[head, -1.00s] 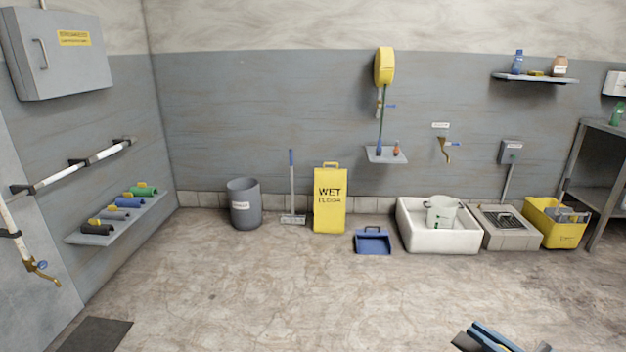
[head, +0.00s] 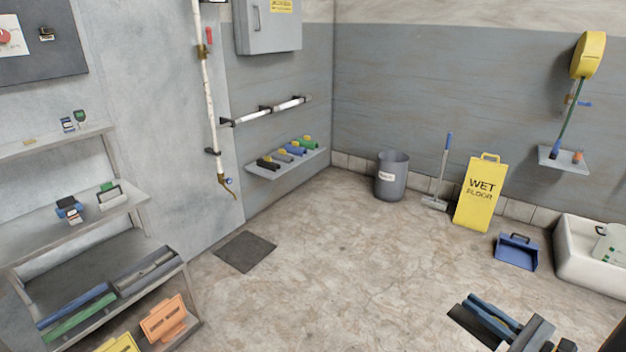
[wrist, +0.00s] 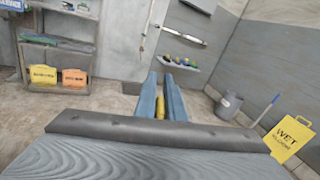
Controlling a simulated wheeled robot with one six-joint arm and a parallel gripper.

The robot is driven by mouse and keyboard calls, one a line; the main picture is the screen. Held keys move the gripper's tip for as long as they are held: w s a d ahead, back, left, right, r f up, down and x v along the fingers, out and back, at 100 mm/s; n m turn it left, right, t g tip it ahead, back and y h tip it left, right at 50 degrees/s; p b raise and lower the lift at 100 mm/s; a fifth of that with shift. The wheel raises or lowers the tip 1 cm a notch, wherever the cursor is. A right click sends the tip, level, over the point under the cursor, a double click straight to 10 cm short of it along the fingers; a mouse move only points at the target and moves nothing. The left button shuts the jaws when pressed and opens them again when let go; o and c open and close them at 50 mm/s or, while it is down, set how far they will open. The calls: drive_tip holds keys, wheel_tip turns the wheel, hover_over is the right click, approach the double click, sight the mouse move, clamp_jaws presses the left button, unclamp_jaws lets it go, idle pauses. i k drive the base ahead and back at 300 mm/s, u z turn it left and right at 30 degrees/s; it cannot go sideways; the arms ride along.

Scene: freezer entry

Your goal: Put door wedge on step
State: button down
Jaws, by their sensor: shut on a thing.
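My gripper (head: 490,322) reaches in at the lower right of the head view, above the floor. In the wrist view its two blue fingers (wrist: 161,98) are closed on a small yellow thing (wrist: 160,107), which looks like the door wedge. Most of it is hidden between the fingers, and it does not show in the head view. I cannot identify a step for certain. A dark flat mat or plate (head: 245,252) lies on the floor by the left wall.
A grey rack (head: 165,262) with several items stands at the left. A wall shelf (head: 262,172) holds coloured rolls. A grey bin (head: 392,178), a yellow wet floor sign (head: 481,196) and a blue dustpan (head: 516,252) stand along the back. The middle floor is clear.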

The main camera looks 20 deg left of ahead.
sight(60, 233)
drive_tip(key=u, duration=2.5)
drive_tip(key=i, duration=1.5)
